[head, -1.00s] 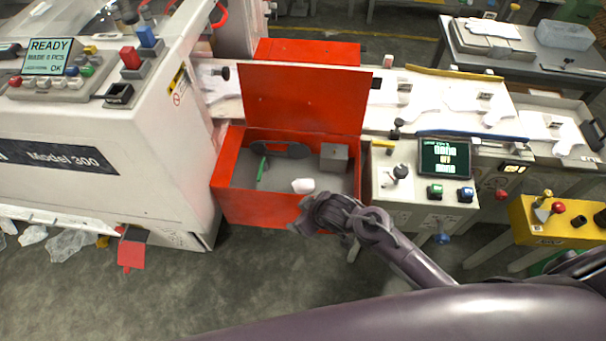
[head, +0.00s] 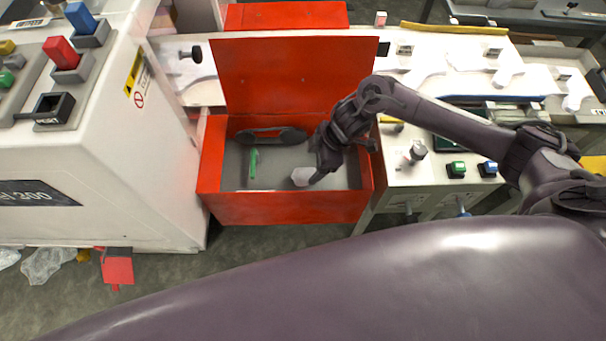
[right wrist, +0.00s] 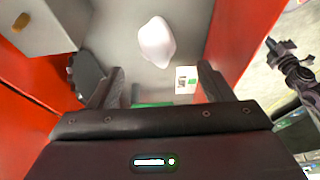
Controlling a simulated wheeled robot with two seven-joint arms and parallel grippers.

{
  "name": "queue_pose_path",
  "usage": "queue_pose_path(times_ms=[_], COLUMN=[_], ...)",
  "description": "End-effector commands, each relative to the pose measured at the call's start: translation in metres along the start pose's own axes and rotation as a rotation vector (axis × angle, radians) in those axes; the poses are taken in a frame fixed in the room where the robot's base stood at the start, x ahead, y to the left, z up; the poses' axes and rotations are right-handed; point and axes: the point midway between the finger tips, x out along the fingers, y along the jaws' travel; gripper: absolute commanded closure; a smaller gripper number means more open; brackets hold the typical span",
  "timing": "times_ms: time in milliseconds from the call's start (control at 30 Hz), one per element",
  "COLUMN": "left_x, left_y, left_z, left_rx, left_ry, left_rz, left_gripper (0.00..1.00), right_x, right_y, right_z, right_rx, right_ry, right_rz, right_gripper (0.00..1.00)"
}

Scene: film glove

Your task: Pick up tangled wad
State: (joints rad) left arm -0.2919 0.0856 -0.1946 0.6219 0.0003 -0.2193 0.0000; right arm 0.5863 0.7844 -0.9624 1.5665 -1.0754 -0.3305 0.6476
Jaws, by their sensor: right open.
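A small white lump, which looks like the tangled wad (head: 302,176), lies on the grey floor of an open red box (head: 285,208). In the right wrist view the wad (right wrist: 156,42) is a smooth pale lump beyond the fingertips, roughly between their lines. My right gripper (head: 322,170) reaches down into the box, just to the right of the wad, and partly overlaps it in the head view. In the right wrist view its fingers (right wrist: 160,78) are spread wide with nothing between them. My left gripper is not recognisable in these views.
The box's red lid (head: 292,75) stands raised at the back. A green tool (head: 253,165) and a dark oblong part (head: 270,136) are in the box. A white machine (head: 150,160) stands left, a control panel right. Clear film (head: 48,264) lies lower left.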

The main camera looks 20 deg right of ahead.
Motion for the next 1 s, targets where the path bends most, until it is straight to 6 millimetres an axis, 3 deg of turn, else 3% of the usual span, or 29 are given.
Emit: queue_pose_path(times_ms=[100,267,600,900,1000], left_x=[0.002,0.001,-0.003,-0.003,-0.003], left_y=[0.008,0.013,0.009,0.007,0.007], left_z=[0.016,0.024,-0.004,0.001,0.005], left_rx=[0.002,0.005,0.004,0.002,0.001], left_ry=[-0.022,-0.035,0.006,-0.001,-0.006], left_rz=[0.01,0.017,0.011,0.009,0.009], left_gripper=[1.0,1.0,1.0,1.0,1.0], right_x=[0.01,0.027,0.072,0.079,0.079], right_y=[0.0,0.0,0.003,0.004,0.004], right_z=[0.0,-0.001,0.005,0.005,0.005], right_rx=[0.001,0.001,0.001,-0.001,-0.001], right_ry=[0.002,0.003,0.003,0.002,0.002], right_rz=[-0.001,0.0,0.001,0.003,0.003], right_gripper=[0.26,0.26,0.26,0.26,0.37])
